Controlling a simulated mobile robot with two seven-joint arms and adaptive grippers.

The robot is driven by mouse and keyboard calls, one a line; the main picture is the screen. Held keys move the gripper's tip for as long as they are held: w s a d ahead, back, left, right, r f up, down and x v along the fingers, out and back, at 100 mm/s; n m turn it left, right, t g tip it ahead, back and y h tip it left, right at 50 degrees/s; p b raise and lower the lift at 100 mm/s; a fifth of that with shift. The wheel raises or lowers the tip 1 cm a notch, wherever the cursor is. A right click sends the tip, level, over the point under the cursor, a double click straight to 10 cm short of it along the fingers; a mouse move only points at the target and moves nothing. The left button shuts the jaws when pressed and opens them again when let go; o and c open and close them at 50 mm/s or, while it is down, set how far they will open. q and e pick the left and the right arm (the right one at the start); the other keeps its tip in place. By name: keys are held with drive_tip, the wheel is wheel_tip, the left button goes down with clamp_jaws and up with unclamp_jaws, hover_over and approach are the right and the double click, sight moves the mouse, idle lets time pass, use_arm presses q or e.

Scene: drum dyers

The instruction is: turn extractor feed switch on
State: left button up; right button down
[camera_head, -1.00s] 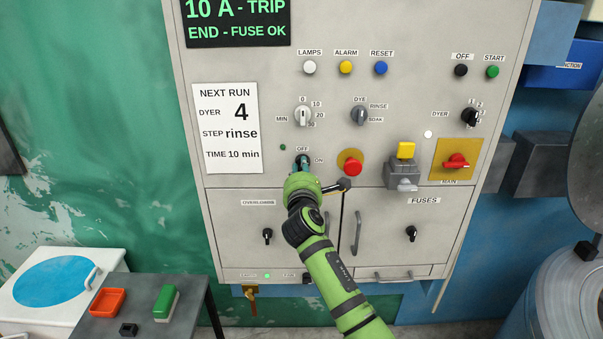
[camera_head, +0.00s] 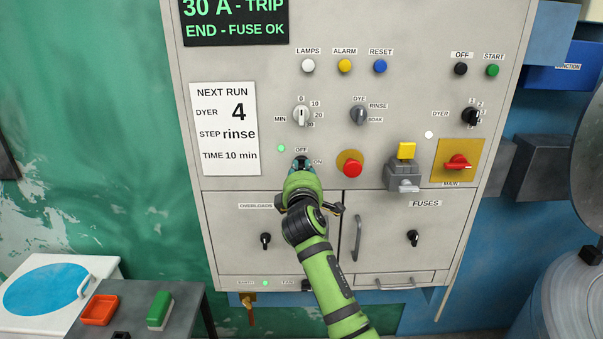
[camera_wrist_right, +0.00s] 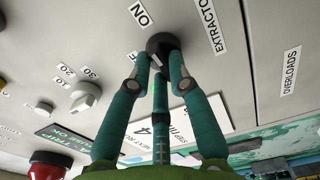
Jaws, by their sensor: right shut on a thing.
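The extractor feed switch is a black rotary knob (camera_head: 301,160) with OFF and ON labels on the grey panel. My right gripper (camera_head: 300,168) covers most of it in the head view. In the right wrist view the teal fingers are shut around the black knob (camera_wrist_right: 160,41), beside the ON and EXTRACTOR labels. A small lamp (camera_head: 281,148) left of the switch is lit green. The display (camera_head: 236,20) at the top reads 30 A - TRIP, END - FUSE OK. My left gripper is out of view.
A red push button (camera_head: 352,168) sits just right of the switch. A grey lever with a yellow top (camera_head: 405,152) and the red MAIN switch (camera_head: 457,162) are further right. Cabinet doors with a handle (camera_head: 357,238) lie below. A dark table (camera_head: 190,305) stands at lower left.

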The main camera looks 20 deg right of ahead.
idle(0.3)
drive_tip(key=c, duration=1.1)
unclamp_jaws()
drive_tip(key=shift+c, duration=0.2)
drive_tip(key=v, duration=1.2)
